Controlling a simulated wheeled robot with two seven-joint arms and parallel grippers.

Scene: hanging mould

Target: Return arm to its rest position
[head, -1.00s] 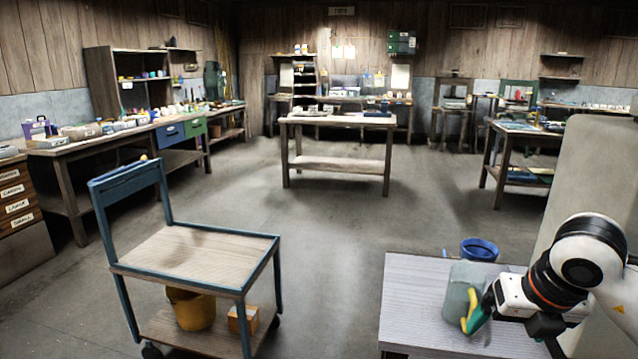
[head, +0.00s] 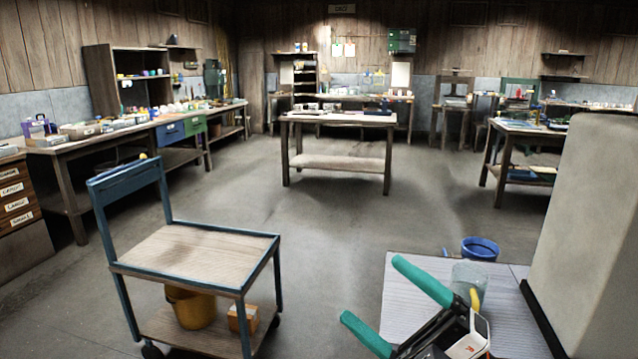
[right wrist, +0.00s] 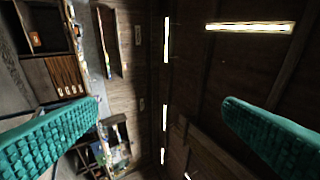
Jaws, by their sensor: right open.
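My right gripper (head: 372,290) is at the lower right of the head view, with its two green fingers spread wide and nothing between them. It points up and to the left, in front of the near table's left edge. The rest of my right arm is mostly out of the picture. My left gripper is in neither view.
A glass jar (head: 467,272) with something yellow stands on the near table (head: 508,318), partly behind my fingers. A blue bucket (head: 480,246) is behind it. A tall pale panel (head: 590,220) rises at right. A blue-framed cart (head: 195,252) stands left; open floor lies between.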

